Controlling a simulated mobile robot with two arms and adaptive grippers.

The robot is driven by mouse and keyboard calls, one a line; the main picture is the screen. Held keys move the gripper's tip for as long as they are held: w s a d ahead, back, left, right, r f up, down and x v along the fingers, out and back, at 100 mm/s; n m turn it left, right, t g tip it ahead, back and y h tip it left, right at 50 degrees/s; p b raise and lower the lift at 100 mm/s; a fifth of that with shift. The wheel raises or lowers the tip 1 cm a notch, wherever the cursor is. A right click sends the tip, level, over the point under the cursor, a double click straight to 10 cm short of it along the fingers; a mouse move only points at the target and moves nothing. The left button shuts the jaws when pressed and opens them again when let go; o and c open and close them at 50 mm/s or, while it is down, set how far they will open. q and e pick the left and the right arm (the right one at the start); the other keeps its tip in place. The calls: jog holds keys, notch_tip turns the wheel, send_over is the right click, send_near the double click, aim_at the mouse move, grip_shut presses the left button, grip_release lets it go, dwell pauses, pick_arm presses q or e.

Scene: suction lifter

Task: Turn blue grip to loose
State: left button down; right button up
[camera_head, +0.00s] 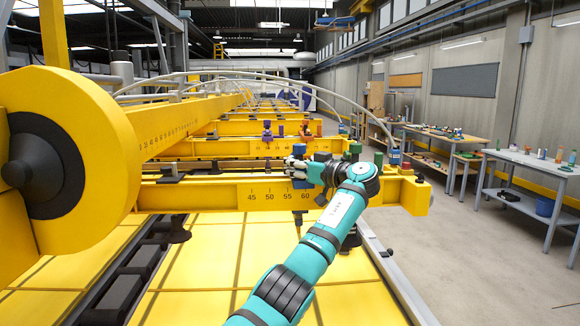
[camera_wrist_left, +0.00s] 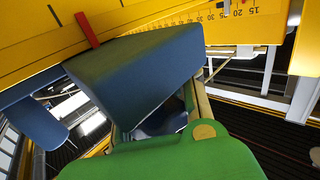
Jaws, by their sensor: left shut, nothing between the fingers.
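The blue grip (camera_head: 299,149) stands on the near yellow crossbeam (camera_head: 230,196), above the 55 to 60 marks on its scale. My left gripper (camera_head: 296,166) is right at the blue grip, reaching in from the right, and partly covers it. It is shut with nothing between its fingers. In the left wrist view a large blue block (camera_wrist_left: 140,75), which looks like the blue grip, fills the middle against a yellow beam. I cannot tell whether the fingers touch it. My right gripper is not in view.
A red pointer (camera_wrist_left: 87,30) stands by the blue block. A green part (camera_wrist_left: 175,160) covers the bottom of the wrist view. A large yellow wheel (camera_head: 90,160) is at the left. Yellow sheets (camera_head: 200,280) lie below the beam. Workbenches (camera_head: 530,160) stand at the right beyond open floor.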

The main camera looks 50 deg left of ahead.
pick_arm(q)
jog(key=shift+r, duration=0.1)
jog(key=c, duration=1.5)
grip_release()
jog(key=shift+s+d+r, duration=0.1)
jog(key=shift+s+d, duration=0.05)
jog(key=shift+d, duration=0.05)
jog(key=o, duration=0.4)
jog(key=shift+a, duration=0.1)
jog(key=d, duration=0.4)
jog(key=w+d, duration=0.1)
jog(key=d, duration=0.7)
jog(key=shift+w, duration=0.25)
